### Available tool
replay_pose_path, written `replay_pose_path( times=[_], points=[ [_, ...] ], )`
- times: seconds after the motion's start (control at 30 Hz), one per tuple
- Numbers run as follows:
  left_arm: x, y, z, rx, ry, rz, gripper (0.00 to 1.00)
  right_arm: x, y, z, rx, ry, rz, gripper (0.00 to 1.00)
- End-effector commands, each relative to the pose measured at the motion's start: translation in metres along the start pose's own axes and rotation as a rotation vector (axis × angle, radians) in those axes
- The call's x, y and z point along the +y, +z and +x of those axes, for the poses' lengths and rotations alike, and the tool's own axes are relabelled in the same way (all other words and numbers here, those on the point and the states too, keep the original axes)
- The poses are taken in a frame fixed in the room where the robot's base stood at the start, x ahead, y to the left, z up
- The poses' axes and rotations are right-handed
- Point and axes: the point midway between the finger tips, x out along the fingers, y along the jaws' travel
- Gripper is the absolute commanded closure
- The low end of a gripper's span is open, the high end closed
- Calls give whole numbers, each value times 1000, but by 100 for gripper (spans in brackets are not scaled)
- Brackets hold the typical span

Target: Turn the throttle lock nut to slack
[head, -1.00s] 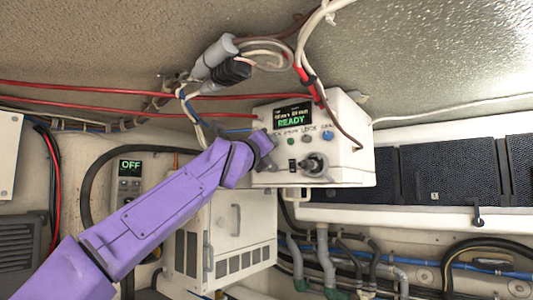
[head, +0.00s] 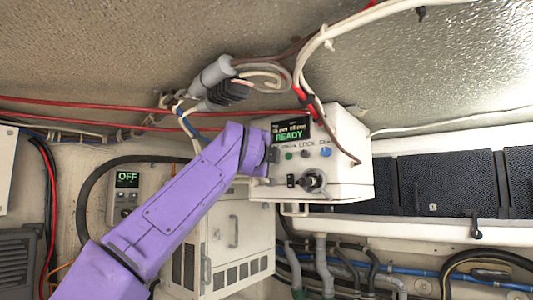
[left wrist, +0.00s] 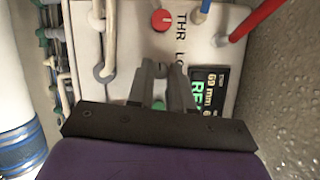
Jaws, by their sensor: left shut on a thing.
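The white control box (head: 350,140) carries a lit display reading READY (head: 289,134), with small knobs and a LOCK label below it. In the left wrist view, its face shows the letters THR LO (left wrist: 181,38) beside the fingers. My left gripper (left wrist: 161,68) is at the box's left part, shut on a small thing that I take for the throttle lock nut. The fingers largely hide it, so its turn cannot be read. In the head view the left gripper (head: 272,162) covers the panel's left edge. My right gripper is not in view.
A dark knob (head: 313,180) sits low on the panel. Cables (head: 300,75) hang around the box. A display reading OFF (head: 127,178) is on the left wall.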

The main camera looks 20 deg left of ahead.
Motion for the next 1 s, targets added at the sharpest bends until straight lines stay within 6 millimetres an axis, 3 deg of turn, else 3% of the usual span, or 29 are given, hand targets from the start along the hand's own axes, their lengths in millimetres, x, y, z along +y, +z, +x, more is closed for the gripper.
replay_pose_path(
  times=[0.33, 0.87, 0.9, 0.97, 1.0],
  points=[
    [-3, 1, 0, -1, 46, -118, 100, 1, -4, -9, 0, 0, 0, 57],
    [-2, 1, 0, -2, 55, -136, 100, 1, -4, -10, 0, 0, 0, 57],
    [-2, 1, 0, -2, 55, -136, 70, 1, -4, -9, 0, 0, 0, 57],
    [-2, 1, 0, -1, 55, -136, 54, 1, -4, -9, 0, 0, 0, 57],
    [-2, 1, 0, -1, 55, -136, 54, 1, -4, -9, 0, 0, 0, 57]
  ],
)
